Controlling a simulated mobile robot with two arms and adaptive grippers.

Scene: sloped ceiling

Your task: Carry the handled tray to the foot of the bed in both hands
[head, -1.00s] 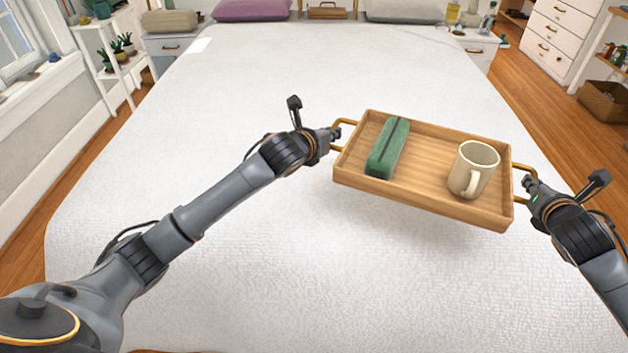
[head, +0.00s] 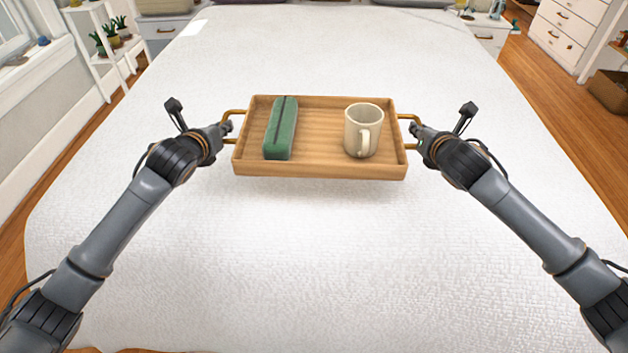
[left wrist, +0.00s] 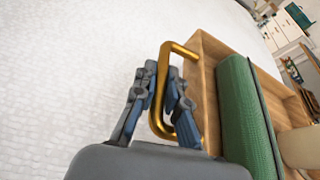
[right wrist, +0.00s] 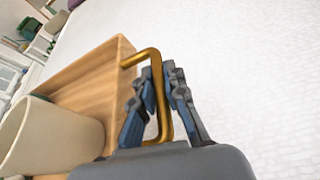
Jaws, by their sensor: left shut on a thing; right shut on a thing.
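The wooden tray (head: 320,168) with brass handles is level over the white bed (head: 330,240) in the head view; a soft shadow lies below its front edge. A green case (head: 281,130) lies on its left part and a cream mug (head: 362,132) stands upright on its right part. My left gripper (head: 228,128) is shut on the left handle (left wrist: 164,90), seen between its fingers in the left wrist view. My right gripper (head: 415,130) is shut on the right handle (right wrist: 158,95), also between the fingers in the right wrist view.
The bed around the tray is bare and wide. A white plant shelf (head: 112,45) and a nightstand (head: 160,35) stand at the far left. White drawers (head: 560,38) and a basket (head: 610,92) stand at the right, on wooden floor.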

